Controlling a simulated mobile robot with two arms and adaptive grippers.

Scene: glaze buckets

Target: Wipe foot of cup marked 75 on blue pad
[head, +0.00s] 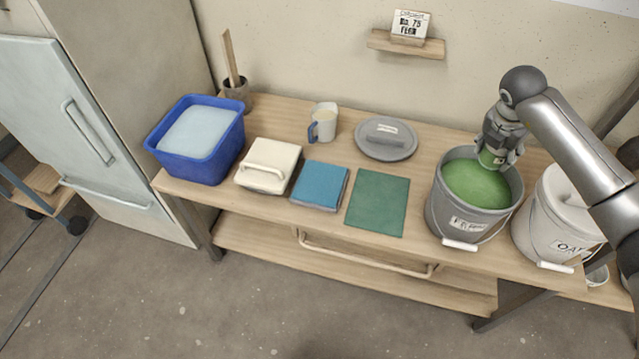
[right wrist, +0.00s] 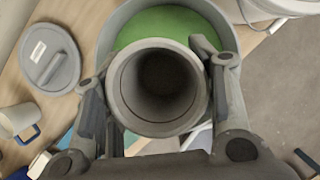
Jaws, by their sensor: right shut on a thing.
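My right gripper (head: 499,146) is shut on a cup (head: 489,159) over the bucket of green glaze (head: 477,183). In the right wrist view the cup (right wrist: 160,86) is a pale grey round vessel, mouth toward the camera, between the two fingers; its inside looks dark and empty. The green glaze (right wrist: 172,22) shows behind it. The foot is hidden, and I cannot tell whether it touches the glaze. No 75 is readable on the cup. The blue pad (head: 320,184) lies flat and bare on the bench, left of a green mat (head: 378,202). My left gripper is not in view.
A white lidded bucket (head: 552,222) stands right of the glaze bucket. A grey lid (head: 386,139), jug (head: 323,122), white handled block (head: 268,165) and blue tub (head: 197,158) stand on the bench (head: 420,165). A wall card (head: 409,24) reads "No. 75 FERN".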

